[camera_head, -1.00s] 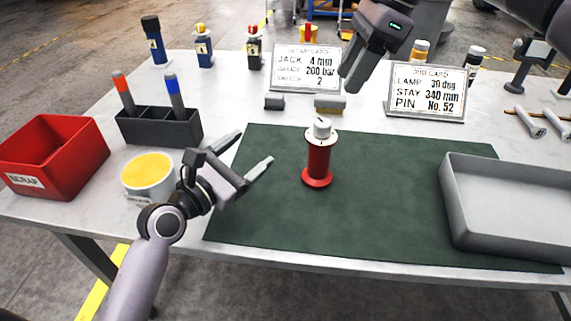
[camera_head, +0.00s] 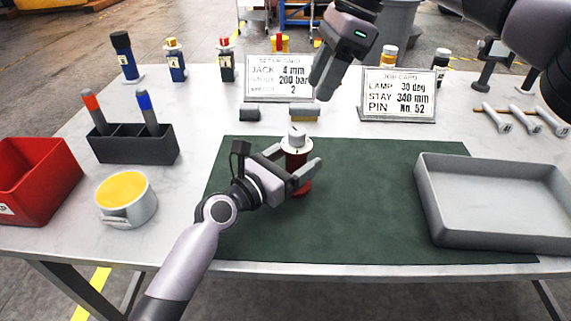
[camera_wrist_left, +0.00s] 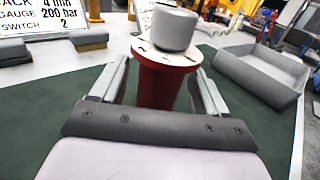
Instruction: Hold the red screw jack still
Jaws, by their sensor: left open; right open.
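The red screw jack (camera_head: 297,163) stands upright on the green mat (camera_head: 350,220). It has a white disc and a grey knob on top. My left gripper (camera_head: 293,170) is open, with one finger on each side of the jack's red body. In the left wrist view the red screw jack (camera_wrist_left: 160,82) stands between the two fingers of the left gripper (camera_wrist_left: 158,90), with a gap showing at the right. The jack's lower part is partly hidden by the gripper. My right gripper (camera_head: 322,75) is open and raised near the cards, away from the jack.
A grey tray (camera_head: 490,240) stands at the right of the mat. A yellow-topped tin (camera_head: 128,215), a dark marker holder (camera_head: 135,150) and a red bin (camera_head: 30,185) are at left. Two card stands, the setup card (camera_head: 280,95) and job card (camera_head: 397,115), stand behind the mat.

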